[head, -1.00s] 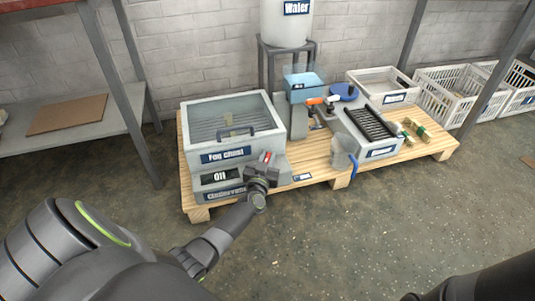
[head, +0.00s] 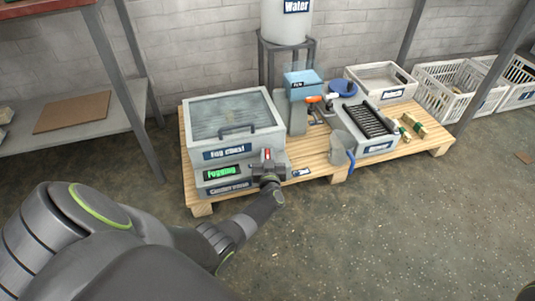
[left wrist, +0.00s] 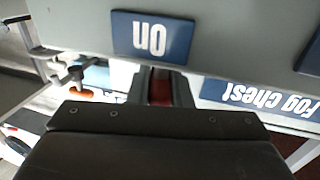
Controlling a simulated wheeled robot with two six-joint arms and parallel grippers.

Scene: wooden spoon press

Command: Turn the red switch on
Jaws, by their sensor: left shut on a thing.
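The fog chest (head: 230,122) stands at the left of the wooden pallet, with its clear lid down and haze under it. The display (head: 221,172) on its front reads "Fogging" in green. The red switch (head: 267,154) sits at the right of the chest's front. My left gripper (head: 268,168) is at the switch, shut on it. In the left wrist view, the red switch (left wrist: 160,86) shows between the fingers, partly hidden, beside a blue "On" label (left wrist: 152,37) seen upside down. My right gripper is out of view.
Right of the chest on the pallet (head: 318,160) stand a blue-topped machine (head: 302,85) and a grey unit with a black roller bed (head: 368,121). White crates (head: 450,95) stand farther right. A shelf (head: 75,130) is at the left. The floor in front is clear.

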